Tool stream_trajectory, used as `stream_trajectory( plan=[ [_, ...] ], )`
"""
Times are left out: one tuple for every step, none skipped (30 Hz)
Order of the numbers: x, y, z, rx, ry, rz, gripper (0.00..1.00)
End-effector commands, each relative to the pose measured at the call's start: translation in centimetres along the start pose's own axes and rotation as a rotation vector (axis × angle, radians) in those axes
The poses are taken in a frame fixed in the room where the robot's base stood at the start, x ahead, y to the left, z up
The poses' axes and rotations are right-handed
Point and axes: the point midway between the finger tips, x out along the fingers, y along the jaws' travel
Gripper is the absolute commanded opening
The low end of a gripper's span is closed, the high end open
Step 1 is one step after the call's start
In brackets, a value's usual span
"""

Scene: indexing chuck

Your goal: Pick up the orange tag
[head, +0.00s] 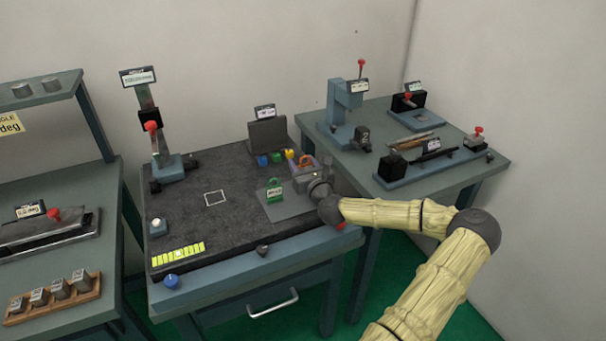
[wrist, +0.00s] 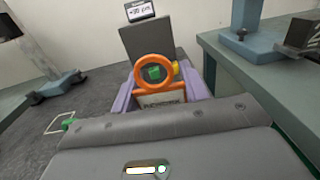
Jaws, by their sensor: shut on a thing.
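The orange tag (wrist: 156,86) has a round ring on top and a framed label below. In the wrist view it stands upright between the two purple fingers of my gripper (wrist: 160,97). The gripper is shut on the tag's lower body, and the ring sticks up above the fingers. The lower edge of the tag is hidden behind the gripper's grey body. In the head view the orange tag (head: 305,158) shows small at my gripper (head: 304,168), over the right side of the dark mat. I cannot tell whether it touches the surface below.
A green tag (head: 274,193) stands on a grey plate (head: 290,209) just left of my gripper. Blue (head: 262,160), green and yellow pieces sit behind, before a grey block (head: 267,135) with a display. A side table (head: 480,170) with fixtures is at right. The mat's middle is mostly clear.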

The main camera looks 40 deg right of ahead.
Motion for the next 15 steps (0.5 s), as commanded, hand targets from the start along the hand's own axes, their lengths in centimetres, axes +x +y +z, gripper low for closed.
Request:
stream_trajectory(
  plan=[
    [0.0, 0.0, 1.2, -0.003, -0.002, 0.0, 0.23],
    [0.0, 0.0, 1.9, -0.005, -0.003, 0.0, 0.23],
    [0.0, 0.0, 2.6, -0.004, -0.002, -0.001, 0.23],
    [0.0, 0.0, 3.2, -0.004, -0.002, -0.001, 0.23],
    [-0.1, 0.0, 3.7, -0.003, -0.002, 0.0, 0.23],
    [0.0, 0.0, 4.3, -0.002, -0.001, -0.001, 0.23],
    [0.0, 0.0, 4.7, -0.002, -0.001, -0.001, 0.23],
    [0.0, 0.0, 5.0, -0.003, -0.001, 0.0, 0.23],
    [0.0, 0.0, 5.4, -0.002, -0.001, 0.0, 0.23],
    [0.0, 0.0, 5.6, -0.001, 0.0, 0.0, 0.23],
    [0.0, 0.0, 5.7, -0.001, 0.0, 0.0, 0.23],
    [0.0, 0.0, 5.8, -0.001, 0.0, 0.0, 0.23],
    [0.0, 0.0, 5.8, -0.001, 0.0, 0.0, 0.23],
    [0.0, 0.0, 5.9, -0.001, 0.0, 0.0, 0.23],
    [0.0, 0.0, 5.8, -0.001, 0.0, 0.0, 0.23]
  ],
)
